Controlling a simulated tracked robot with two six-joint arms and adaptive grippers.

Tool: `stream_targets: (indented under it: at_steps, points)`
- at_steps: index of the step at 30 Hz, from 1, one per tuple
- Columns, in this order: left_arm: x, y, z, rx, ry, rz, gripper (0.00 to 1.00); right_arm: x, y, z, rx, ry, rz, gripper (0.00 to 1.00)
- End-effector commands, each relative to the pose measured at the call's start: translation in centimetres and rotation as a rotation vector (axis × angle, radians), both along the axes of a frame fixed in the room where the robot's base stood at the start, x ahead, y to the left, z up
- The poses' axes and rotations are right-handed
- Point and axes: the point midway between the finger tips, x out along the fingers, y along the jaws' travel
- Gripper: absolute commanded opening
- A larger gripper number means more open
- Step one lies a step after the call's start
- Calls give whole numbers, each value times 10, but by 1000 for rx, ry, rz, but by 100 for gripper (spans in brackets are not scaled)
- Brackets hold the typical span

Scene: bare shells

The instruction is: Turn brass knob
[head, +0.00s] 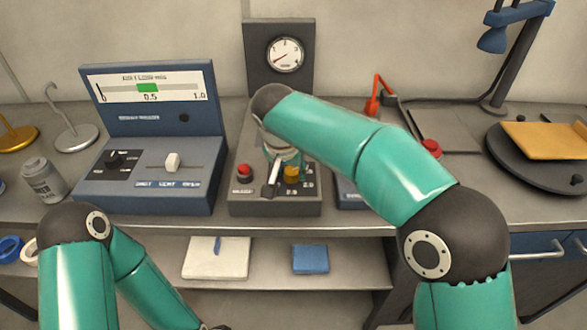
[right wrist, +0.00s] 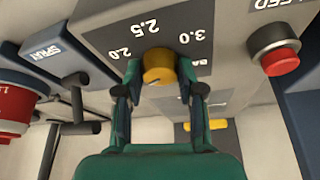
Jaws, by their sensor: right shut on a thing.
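The brass knob (head: 291,174) is on the sloped front of a grey gauge panel (head: 243,207). In the right wrist view the knob (right wrist: 158,66) sits below the marks 2.0, 2.5 and 3.0, which appear upside down. My right gripper (right wrist: 159,76) is shut on the knob, one finger on each side. In the head view my right arm and gripper (head: 281,168) hide part of the panel. A round dial gauge (head: 285,55) stands upright behind, its needle pointing lower left.
A red button (head: 244,171) is left of the knob on the same panel. A blue console (head: 144,190) with a slider stands to the left. A red-armed stand (head: 373,103) and a dark turntable (head: 505,153) stand to the right. The lower shelf holds papers and a blue block (head: 310,260).

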Motion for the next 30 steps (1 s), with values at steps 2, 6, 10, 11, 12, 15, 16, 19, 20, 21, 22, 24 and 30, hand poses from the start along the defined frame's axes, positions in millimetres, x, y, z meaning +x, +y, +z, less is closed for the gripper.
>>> stream_targets:
  at_steps: [2, 6, 10, 11, 12, 15, 16, 19, 20, 21, 22, 24, 30]
  points:
    - [0, 0, 0, 0, 0, 0, 40, 2, 0, 3, 3, -10, 0, 3]
    - [0, 0, 0, 0, 0, 0, 40, 2, 0, 3, 4, -9, 0, 50]
    - [0, 0, 0, 0, 0, 0, 40, 1, 0, 2, 2, -6, 2, 63]
    - [0, 0, 0, 0, 0, 0, 40, 1, 0, 2, 1, -6, 1, 63]
    - [0, 0, 0, 0, 0, 0, 40, 1, 0, 1, 2, -5, 1, 63]
    - [0, 0, 0, 0, 0, 0, 40, 1, 0, 1, 1, -3, 2, 63]
    - [0, 0, 0, 0, 0, 0, 40, 1, 0, 1, 1, -3, 2, 63]
    - [0, 0, 1, 0, 0, 0, 40, 0, 0, 3, 1, -3, 2, 63]
    - [0, 0, 1, 0, 0, 0, 40, 0, 0, 4, 2, -4, 2, 63]
    - [0, 0, 1, 0, 0, 0, 40, -1, 1, 7, 1, -4, 2, 63]
    - [0, 0, 1, 0, 0, 0, 40, -2, 1, 9, 2, -5, 2, 63]
    - [0, 0, 1, 0, 0, 0, 40, -5, 2, 17, 2, -5, 2, 63]
    - [0, 0, 1, 0, 0, 0, 40, -19, 6, 52, 5, -7, 3, 63]
